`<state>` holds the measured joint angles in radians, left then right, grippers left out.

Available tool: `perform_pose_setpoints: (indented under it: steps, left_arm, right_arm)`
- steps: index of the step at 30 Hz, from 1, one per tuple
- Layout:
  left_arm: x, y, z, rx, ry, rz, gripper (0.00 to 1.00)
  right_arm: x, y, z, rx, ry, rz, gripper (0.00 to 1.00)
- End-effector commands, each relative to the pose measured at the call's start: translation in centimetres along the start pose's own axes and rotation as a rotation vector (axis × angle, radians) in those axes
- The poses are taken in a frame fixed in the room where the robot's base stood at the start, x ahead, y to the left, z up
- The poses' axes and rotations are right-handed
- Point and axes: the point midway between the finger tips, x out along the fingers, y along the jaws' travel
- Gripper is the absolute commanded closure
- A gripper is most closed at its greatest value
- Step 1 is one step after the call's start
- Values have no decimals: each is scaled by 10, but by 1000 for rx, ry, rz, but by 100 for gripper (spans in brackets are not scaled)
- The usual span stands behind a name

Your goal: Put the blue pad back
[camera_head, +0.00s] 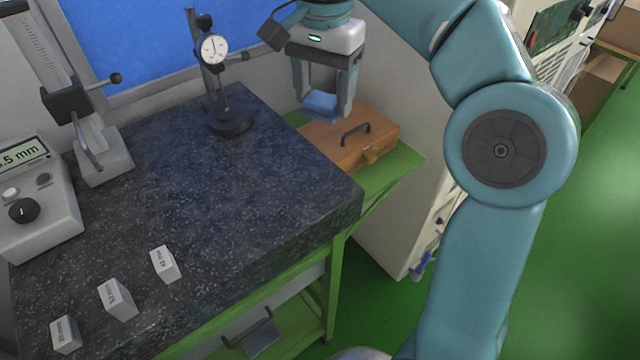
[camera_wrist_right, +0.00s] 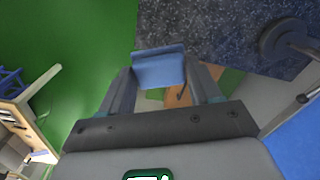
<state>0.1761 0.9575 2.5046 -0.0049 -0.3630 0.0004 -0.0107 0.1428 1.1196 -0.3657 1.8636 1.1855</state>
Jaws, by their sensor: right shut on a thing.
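The blue pad (camera_head: 321,104) is between the fingers of my right gripper (camera_head: 323,108), which is shut on it. It also shows in the right wrist view (camera_wrist_right: 160,68), held between the two fingertips. In the head view the pad appears above the brown wooden case (camera_head: 352,138) with a dark handle and a brass-coloured clasp, beside the granite plate's right back edge. Whether the pad touches the case cannot be told. The case is partly hidden behind the pad and gripper in the right wrist view (camera_wrist_right: 205,80). My left gripper is not in view.
The dark speckled granite plate (camera_head: 200,190) carries a dial gauge stand (camera_head: 228,120), a height gauge (camera_head: 100,150), a display unit (camera_head: 38,210) and several small labelled white blocks (camera_head: 118,298). A green bench ledge (camera_head: 395,165) lies right of the case. Green floor is open at right.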

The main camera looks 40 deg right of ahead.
Motion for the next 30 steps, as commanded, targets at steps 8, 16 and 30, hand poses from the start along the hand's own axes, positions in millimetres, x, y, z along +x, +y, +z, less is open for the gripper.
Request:
perform_pose_setpoints:
  steps: [8, 16, 30]
  left_arm:
    - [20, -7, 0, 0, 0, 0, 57]
    - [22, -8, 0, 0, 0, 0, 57]
    - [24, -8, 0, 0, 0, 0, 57]
  right_arm:
    - [86, 2, -1, 4, -2, 6, 62]
    - [135, 0, 0, 6, -1, 3, 62]
    - [177, -1, 1, 5, 0, -1, 62]
